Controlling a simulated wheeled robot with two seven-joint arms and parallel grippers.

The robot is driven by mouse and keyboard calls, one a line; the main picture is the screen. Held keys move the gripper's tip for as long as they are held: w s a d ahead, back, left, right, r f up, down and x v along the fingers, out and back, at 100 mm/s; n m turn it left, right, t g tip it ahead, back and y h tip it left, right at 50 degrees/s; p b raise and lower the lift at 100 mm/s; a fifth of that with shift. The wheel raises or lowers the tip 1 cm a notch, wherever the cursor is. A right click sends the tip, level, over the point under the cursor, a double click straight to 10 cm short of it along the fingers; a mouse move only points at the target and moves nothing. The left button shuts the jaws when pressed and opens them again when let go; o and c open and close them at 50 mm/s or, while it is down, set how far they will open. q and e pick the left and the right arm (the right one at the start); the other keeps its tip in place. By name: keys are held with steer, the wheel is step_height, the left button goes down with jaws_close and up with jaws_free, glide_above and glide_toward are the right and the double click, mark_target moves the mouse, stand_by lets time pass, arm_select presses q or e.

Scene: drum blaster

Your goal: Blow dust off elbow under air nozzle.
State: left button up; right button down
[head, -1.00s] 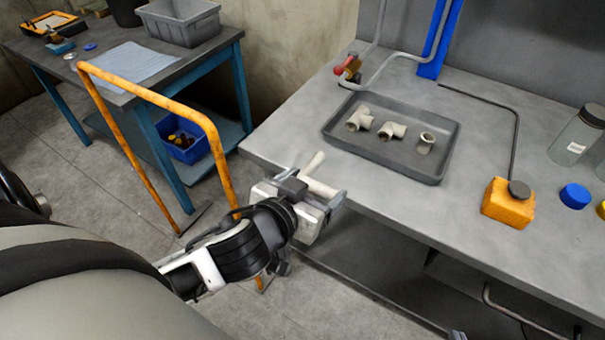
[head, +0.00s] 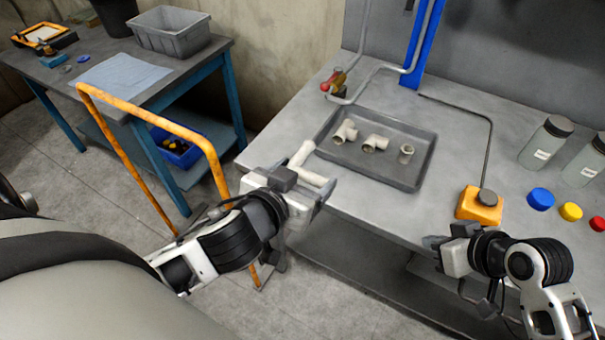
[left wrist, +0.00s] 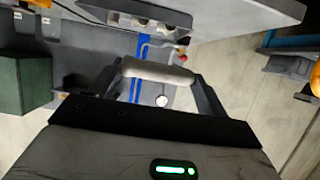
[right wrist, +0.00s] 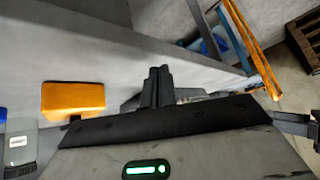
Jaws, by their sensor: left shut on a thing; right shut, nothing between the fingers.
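My left gripper (head: 308,192) is shut on a pale beige elbow (head: 301,154), in front of the workbench's left front corner. One end of the elbow points up. The left wrist view shows the elbow (left wrist: 156,72) between the two fingers. The air nozzle (head: 335,82) appears to be the brass-coloured end with a red handle on the grey pipe, at the back of the bench; the elbow is well away from it. My right gripper (head: 436,243) is shut and empty at the bench's front edge, near the orange button box (head: 478,207). Its closed fingers (right wrist: 158,86) show in the right wrist view.
A grey tray (head: 400,178) with three pale fittings lies on the bench between the left gripper and the pipe. Jars (head: 546,143) and coloured caps (head: 540,198) stand at the right. An orange rail (head: 150,112) stands left of the bench.

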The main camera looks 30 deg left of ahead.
arm_select(q)
steer(key=shift+r+p, duration=0.55)
steer(key=shift+r, duration=0.05)
steer(key=shift+r+p, duration=0.35)
arm_select(e)
steer(key=w+d+r+n, duration=0.1)
steer(key=w+d+r, duration=0.1)
steer(key=w+r, duration=0.2)
steer(key=w+d+r+g, duration=0.1)
steer(key=w+d+r, duration=0.2)
steer(key=w+r, duration=0.1)
steer(key=w+d+r+n+h, duration=0.1)
steer(key=w+d+r, duration=0.1)
steer(key=w+r, duration=0.2)
steer(key=shift+w+d+n, duration=0.15)
steer(key=shift+w+n, duration=0.15)
steer(key=shift+w, duration=0.35)
arm_select(q)
step_height(320, 180, down, 3)
steer(key=b, duration=0.2)
steer(key=shift+r+b, duration=0.15)
steer(key=shift+b, duration=0.2)
arm_select(e)
step_height(320, 180, down, 3)
steer(key=shift+f, duration=0.1)
steer(key=shift+f+b, duration=0.35)
steer(key=shift+f, duration=0.75)
arm_select(q)
steer(key=shift+f, duration=0.35)
